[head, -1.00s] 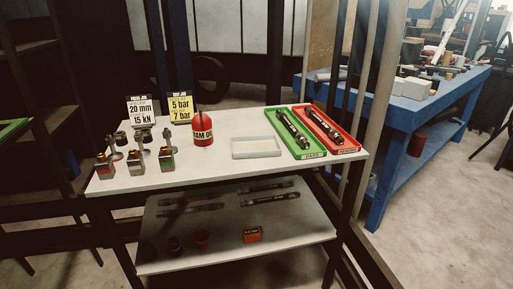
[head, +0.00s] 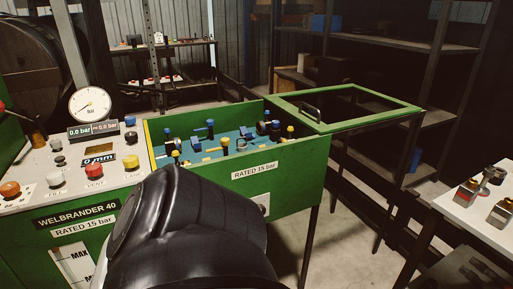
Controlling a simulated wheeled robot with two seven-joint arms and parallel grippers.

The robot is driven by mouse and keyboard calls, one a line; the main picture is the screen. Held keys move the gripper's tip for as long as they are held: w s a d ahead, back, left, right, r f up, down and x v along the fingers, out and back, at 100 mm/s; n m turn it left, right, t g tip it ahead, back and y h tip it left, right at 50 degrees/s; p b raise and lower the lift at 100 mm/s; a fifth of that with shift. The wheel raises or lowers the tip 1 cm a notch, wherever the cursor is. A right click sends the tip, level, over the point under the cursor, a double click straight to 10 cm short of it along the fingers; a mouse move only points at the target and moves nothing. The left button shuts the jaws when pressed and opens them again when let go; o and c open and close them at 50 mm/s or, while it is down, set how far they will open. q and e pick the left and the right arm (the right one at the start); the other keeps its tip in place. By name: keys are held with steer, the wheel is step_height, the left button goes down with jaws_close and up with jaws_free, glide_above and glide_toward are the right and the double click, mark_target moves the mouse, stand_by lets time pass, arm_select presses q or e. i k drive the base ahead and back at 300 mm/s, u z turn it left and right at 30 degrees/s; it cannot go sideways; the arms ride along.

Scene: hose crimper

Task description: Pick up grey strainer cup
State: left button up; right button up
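I cannot make out a grey strainer cup in the head view. A green machine (head: 300,195) marked "RATED 15 bar" fills the middle, with an open-topped bay holding several blue- and yellow-topped fittings (head: 225,143). A large black rounded arm link of mine stands in front of it and hides part of the machine's front. Neither of my grippers is in view.
A control panel (head: 75,160) with a gauge (head: 90,104) and coloured buttons is at left. A white table (head: 465,215) with metal fittings is at right. Dark shelving (head: 400,47) stands behind. Floor shows between machine and table.

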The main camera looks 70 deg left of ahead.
mark_target(242, 146)
steer(key=u, duration=2.05)
steer(key=k, duration=1.2)
steer(key=u, duration=0.45)
steer(key=i, duration=1.25)
steer(key=z, duration=0.25)
